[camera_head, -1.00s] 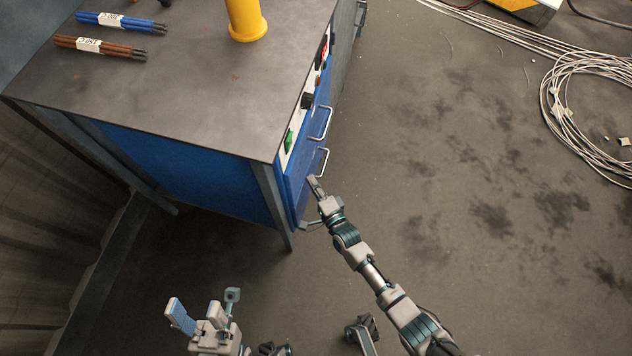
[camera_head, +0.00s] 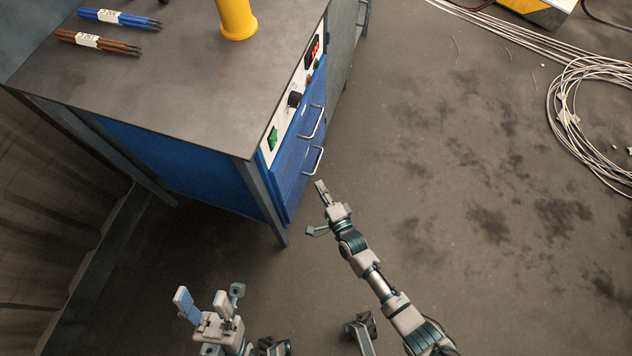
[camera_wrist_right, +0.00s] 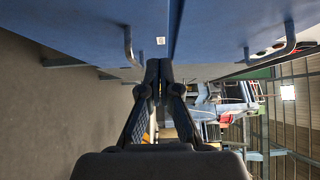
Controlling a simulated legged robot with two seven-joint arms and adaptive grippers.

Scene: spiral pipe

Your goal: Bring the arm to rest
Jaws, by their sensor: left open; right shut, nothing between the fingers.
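My right gripper (camera_head: 321,188) is shut and empty. In the head view it is out in front of the blue drawers, a little below and right of the lower drawer handle (camera_head: 314,160), apart from it. In the right wrist view the shut fingertips (camera_wrist_right: 158,68) sit below the blue drawer fronts (camera_wrist_right: 220,22), with one handle on each side. My left gripper (camera_head: 203,305) is open and empty at the lower left of the head view, over the floor and clear of the cabinet.
The blue cabinet (camera_head: 180,165) has a grey metal top (camera_head: 170,90). A cable coil (camera_head: 570,110) lies on the floor at the right. The floor right of my right arm is clear.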

